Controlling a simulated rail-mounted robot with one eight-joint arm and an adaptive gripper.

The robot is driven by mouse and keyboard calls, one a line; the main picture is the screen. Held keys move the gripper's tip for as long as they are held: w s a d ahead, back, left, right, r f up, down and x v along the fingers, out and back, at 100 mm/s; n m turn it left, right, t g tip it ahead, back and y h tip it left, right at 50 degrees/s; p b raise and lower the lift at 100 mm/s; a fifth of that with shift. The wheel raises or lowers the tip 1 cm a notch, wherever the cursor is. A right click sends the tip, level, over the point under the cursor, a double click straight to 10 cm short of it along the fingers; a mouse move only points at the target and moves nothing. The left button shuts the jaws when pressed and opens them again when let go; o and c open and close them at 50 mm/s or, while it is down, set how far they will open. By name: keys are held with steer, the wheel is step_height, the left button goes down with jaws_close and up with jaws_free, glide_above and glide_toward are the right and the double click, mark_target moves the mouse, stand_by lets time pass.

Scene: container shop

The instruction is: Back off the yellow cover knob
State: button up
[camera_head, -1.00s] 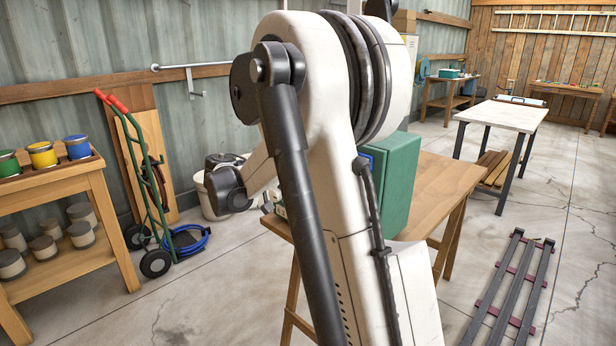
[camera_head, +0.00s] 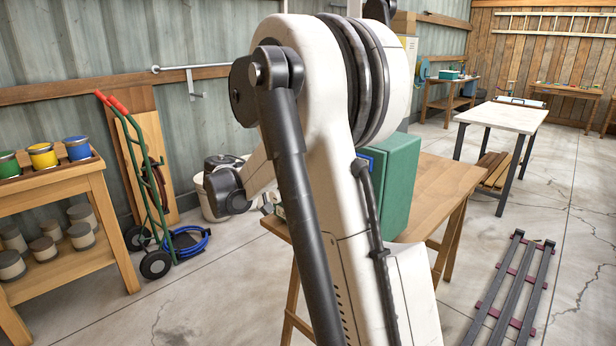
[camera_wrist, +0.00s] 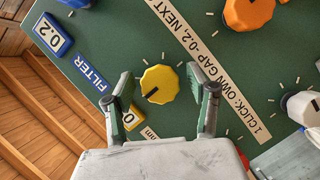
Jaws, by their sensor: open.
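The yellow knob (camera_wrist: 159,84) is on a green panel (camera_wrist: 108,35) in the wrist view, with a dark pointer line on it and white tick marks around it. My gripper (camera_wrist: 161,88) is open, with one finger on each side of the knob. A gap shows between the knob and each finger, so I see no contact. How far the fingertips are from the panel is hard to tell. In the head view the green box (camera_head: 401,185) stands on a wooden table (camera_head: 445,190), and my arm hides its front and the knob.
An orange knob (camera_wrist: 248,12) and a white knob (camera_wrist: 303,106) sit to the right on the panel. A blue tag marked 0.2 (camera_wrist: 52,35) is at upper left. A label strip (camera_wrist: 205,65) runs close to the right finger.

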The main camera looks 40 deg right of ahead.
steer(key=v, duration=1.2)
steer(key=shift+d, duration=0.1)
steer(key=s+a+f+n+t+y+p, duration=0.2)
steer(key=s+a+y, duration=0.5)
steer(key=s+a, duration=0.5)
steer(key=s+a+f+n+t+y+p, duration=0.1)
steer(key=s+a+f+n+t+y, duration=0.3)
steer(key=s+a+n+t+y, duration=0.3)
steer(key=s+a+t+y, duration=0.1)
steer(key=s+a+t, duration=0.1)
steer(key=s+a, duration=0.3)
steer(key=shift+p, duration=0.4)
stand_by(1.4)
